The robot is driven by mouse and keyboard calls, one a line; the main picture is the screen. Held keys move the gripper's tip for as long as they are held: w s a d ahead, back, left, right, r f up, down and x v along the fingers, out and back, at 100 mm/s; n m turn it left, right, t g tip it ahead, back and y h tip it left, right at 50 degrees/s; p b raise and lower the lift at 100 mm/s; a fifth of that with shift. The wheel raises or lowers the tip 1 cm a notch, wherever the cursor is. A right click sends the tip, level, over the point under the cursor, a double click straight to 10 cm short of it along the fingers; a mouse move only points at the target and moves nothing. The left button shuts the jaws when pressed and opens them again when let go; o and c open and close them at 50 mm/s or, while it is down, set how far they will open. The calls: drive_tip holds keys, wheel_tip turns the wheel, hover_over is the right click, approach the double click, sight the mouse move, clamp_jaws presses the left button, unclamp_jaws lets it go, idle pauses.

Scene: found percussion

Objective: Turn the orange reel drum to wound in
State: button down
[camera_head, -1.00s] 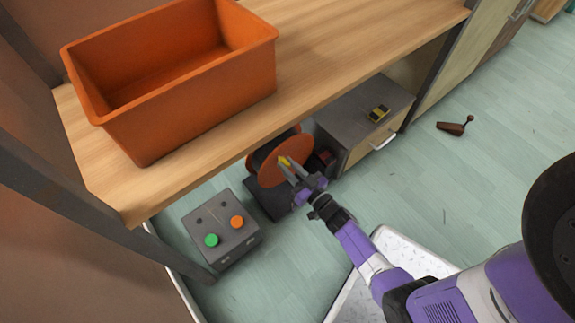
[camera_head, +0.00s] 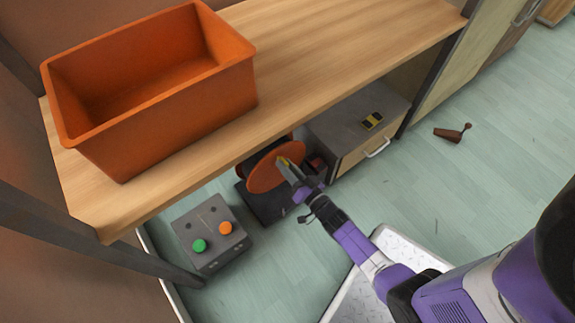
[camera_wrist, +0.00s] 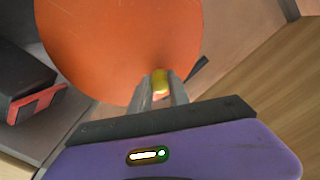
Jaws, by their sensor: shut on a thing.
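The orange reel drum (camera_head: 268,172) stands upright on a dark base (camera_head: 262,207) under the wooden shelf. In the wrist view its orange disc (camera_wrist: 115,40) fills the upper left. A small yellow handle (camera_wrist: 160,80) sticks out near the disc's lower right edge. My gripper (camera_wrist: 163,92) is shut on this handle, with one grey finger on each side. In the head view my gripper (camera_head: 288,170) is at the disc's right side and hides part of the handle.
A grey box with a green and an orange button (camera_head: 209,236) stands left of the reel. A grey-topped drawer cabinet (camera_head: 345,130) is to the right. The wooden shelf (camera_head: 310,50) with an orange bin (camera_head: 165,125) hangs above. A brown object (camera_head: 450,134) lies on open floor.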

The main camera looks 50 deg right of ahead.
drive_tip(key=shift+s+d, duration=0.1)
drive_tip(key=c, duration=1.3)
unclamp_jaws()
drive_tip(key=shift+o, duration=0.2)
drive_tip(key=p+v, duration=0.1)
drive_tip(key=v, duration=0.6)
drive_tip(key=shift+s+p, duration=0.35)
drive_tip(key=shift+p, duration=0.05)
